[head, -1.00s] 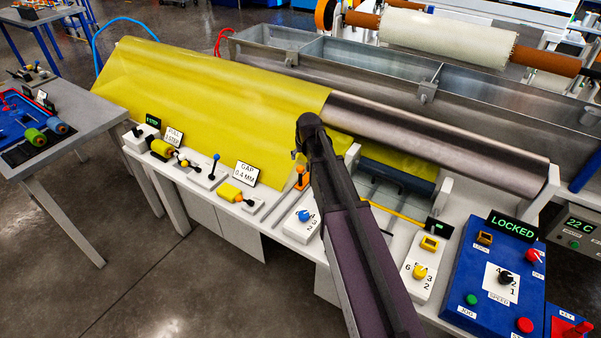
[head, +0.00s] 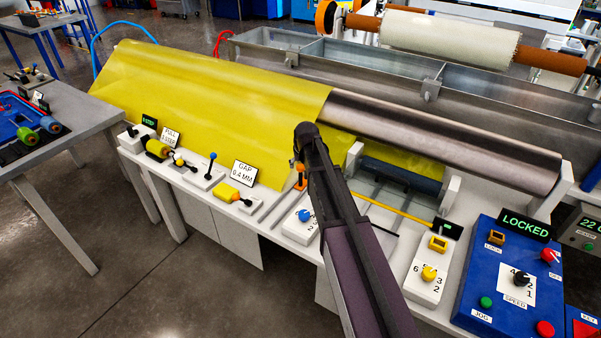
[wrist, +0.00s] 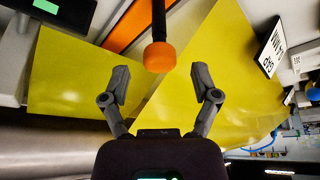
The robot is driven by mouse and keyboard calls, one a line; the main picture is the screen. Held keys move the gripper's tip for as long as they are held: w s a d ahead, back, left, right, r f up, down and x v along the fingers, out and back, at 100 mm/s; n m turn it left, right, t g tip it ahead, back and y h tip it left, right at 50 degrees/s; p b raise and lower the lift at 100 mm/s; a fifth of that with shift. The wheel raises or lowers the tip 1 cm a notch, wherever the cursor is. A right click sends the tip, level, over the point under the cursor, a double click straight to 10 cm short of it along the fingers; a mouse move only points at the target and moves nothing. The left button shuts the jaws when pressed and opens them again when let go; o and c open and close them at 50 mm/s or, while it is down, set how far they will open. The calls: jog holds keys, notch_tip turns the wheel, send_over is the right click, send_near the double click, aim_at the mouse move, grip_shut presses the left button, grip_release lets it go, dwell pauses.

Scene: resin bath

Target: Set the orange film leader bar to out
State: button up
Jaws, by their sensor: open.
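An orange knob (wrist: 160,57) on a black stem is in the wrist view, with an orange strip (wrist: 128,24) behind it. I take this as the orange film leader bar. In the head view a small orange part (head: 299,174) shows on the bench's front ledge, just left of my arm. My gripper (wrist: 160,74) is open, one finger to each side of the knob's line. The knob appears just past the fingertips, with no contact visible. In the head view my arm hides the fingers and part of the lever.
Yellow film (head: 210,95) drapes over the bench beside a steel roller (head: 450,140). Along the ledge are a blue-knobbed lever (head: 212,158), a yellow handle (head: 228,191), a GAP sign (head: 243,175) and a blue dial (head: 305,215). A blue control panel (head: 470,310) with a LOCKED display (head: 525,224) is at right.

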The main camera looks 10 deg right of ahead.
jog(key=shift+b+x, duration=0.9)
jog(key=shift+x, duration=0.4)
grip_shut()
